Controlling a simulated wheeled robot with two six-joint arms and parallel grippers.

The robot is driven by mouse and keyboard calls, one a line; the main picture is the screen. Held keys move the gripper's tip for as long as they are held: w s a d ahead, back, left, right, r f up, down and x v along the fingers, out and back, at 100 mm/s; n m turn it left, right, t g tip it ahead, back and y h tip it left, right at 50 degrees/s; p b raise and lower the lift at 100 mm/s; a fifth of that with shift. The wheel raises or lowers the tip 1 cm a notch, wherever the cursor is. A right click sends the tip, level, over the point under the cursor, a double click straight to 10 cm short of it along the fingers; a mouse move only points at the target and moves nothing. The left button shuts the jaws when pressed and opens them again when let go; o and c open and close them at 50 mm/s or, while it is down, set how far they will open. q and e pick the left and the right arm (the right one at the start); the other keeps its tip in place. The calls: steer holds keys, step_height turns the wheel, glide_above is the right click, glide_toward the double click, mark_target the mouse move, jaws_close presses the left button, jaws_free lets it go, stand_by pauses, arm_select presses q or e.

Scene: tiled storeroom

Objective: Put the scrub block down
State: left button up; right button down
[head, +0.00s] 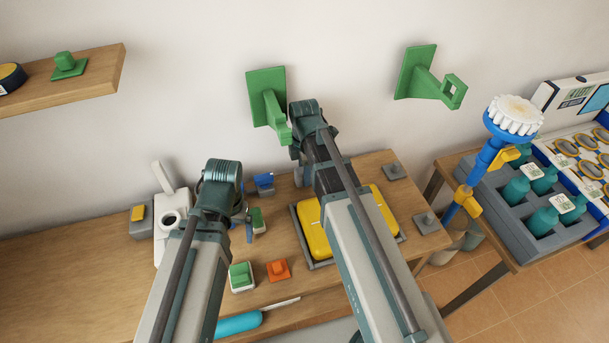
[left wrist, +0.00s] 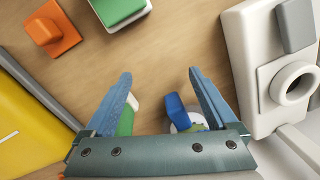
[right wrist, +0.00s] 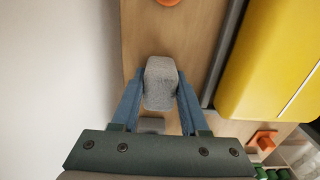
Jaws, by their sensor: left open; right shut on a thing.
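My right gripper (right wrist: 160,78) is shut on a grey, rough-surfaced block (right wrist: 161,88), which looks like the scrub block. It is held between the two blue fingers, above or near the wooden table; the gap below it cannot be judged. In the head view my right arm hides most of this gripper and the block, close to the wall behind the yellow tub (head: 316,230). My left gripper (left wrist: 160,74) is open and empty over the table, left of the tub. A green piece (left wrist: 126,122) and a blue piece (left wrist: 175,108) show behind its fingers.
A white device with a round spout (left wrist: 292,88) stands close by the left gripper. A green-and-white block (head: 241,276), an orange knobbed piece (head: 278,270) and a turquoise-handled tool (head: 238,324) lie in front. Green brackets (head: 267,95) jut from the wall. Bare table (head: 70,270) lies left.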

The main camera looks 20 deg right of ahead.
arm_select(q)
steer(key=shift+f, duration=0.15)
arm_select(e)
steer(key=shift+f, duration=0.15)
steer(key=shift+c, duration=2.1)
jaws_free()
arm_select(q)
step_height(320, 180, up, 12)
steer(key=p, duration=1.2)
steer(key=shift+r, duration=0.2)
arm_select(e)
step_height(320, 180, up, 12)
steer(key=shift+r, duration=0.2)
arm_select(q)
steer(key=shift+f, duration=0.15)
arm_select(e)
steer(key=shift+f, duration=0.15)
arm_select(q)
step_height(320, 180, down, 12)
steer(key=b, duration=1.2)
arm_select(e)
step_height(320, 180, down, 12)
